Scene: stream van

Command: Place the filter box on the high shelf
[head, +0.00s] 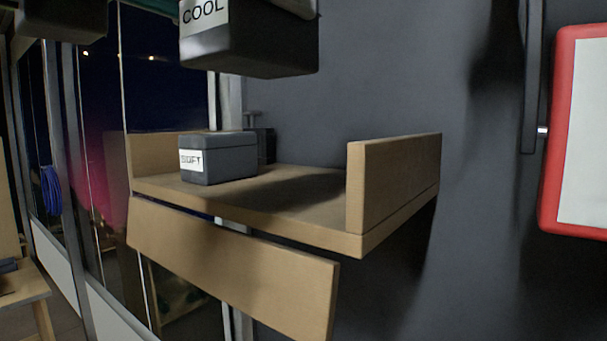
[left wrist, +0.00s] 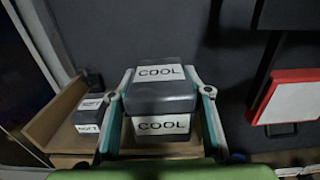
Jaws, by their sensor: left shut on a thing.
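The filter box, a dark grey box labelled COOL (head: 250,50), hangs above the wooden shelf (head: 400,182) at the top of the head view, clear of its surface. In the left wrist view the same box (left wrist: 160,98) sits between the two fingers of my left gripper (left wrist: 162,88), which is shut on its sides. COOL labels show on two of its faces. The shelf (left wrist: 52,122) shows behind and left of the box in that view. My left gripper is mostly out of the head view's top edge. My right gripper is not in view.
A grey SOFT box (head: 225,160) stands at the shelf's left; it also shows in the left wrist view (left wrist: 88,115). A small dark object (head: 264,143) is behind it. The shelf's middle and right are bare, bounded by a raised right side. A red-framed white panel (head: 585,130) is at right.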

